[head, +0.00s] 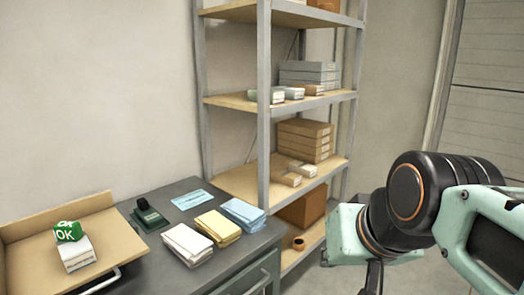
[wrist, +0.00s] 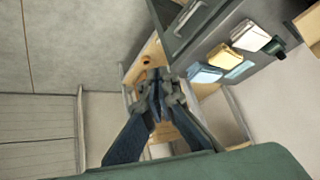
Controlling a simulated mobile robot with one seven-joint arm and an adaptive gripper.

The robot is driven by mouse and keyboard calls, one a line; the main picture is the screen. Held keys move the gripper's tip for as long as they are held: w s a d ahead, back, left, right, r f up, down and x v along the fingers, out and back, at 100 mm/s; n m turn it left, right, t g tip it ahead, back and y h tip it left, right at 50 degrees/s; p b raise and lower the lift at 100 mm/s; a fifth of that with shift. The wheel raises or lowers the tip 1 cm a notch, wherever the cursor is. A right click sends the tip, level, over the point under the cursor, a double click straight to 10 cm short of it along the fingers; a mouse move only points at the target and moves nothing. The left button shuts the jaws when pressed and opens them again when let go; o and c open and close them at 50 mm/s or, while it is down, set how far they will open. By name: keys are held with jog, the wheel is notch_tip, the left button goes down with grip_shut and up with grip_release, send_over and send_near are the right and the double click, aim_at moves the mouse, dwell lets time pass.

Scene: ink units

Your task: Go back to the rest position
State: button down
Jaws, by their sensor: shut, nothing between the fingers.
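My gripper (wrist: 157,84) is shut and empty in the wrist view, its two dark fingers meeting near the middle of the picture. In the head view my arm comes in from the right edge. The gripper (head: 374,280) shows there only in part, cut off by the bottom edge. It hangs in front of the floor to the right of the shelf rack and touches nothing that I can see.
A grey desk (head: 262,240) stands left, bearing white, yellow and blue stacks, a dark stamp (head: 148,214) and a cardboard tray (head: 20,253) with a green OK-marked block (head: 69,232) on a white stack. A metal shelf rack (head: 264,120) holds boxes behind.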

jog(key=s+d+f+g+h, duration=0.1)
jog(key=s+d+f+g, duration=0.1)
jog(key=s+f, duration=0.55)
notch_tip(320, 180, up, 23)
jog(key=w+p, duration=0.2)
jog(key=p, duration=2.1)
jog(key=shift+w+a+r, duration=0.1)
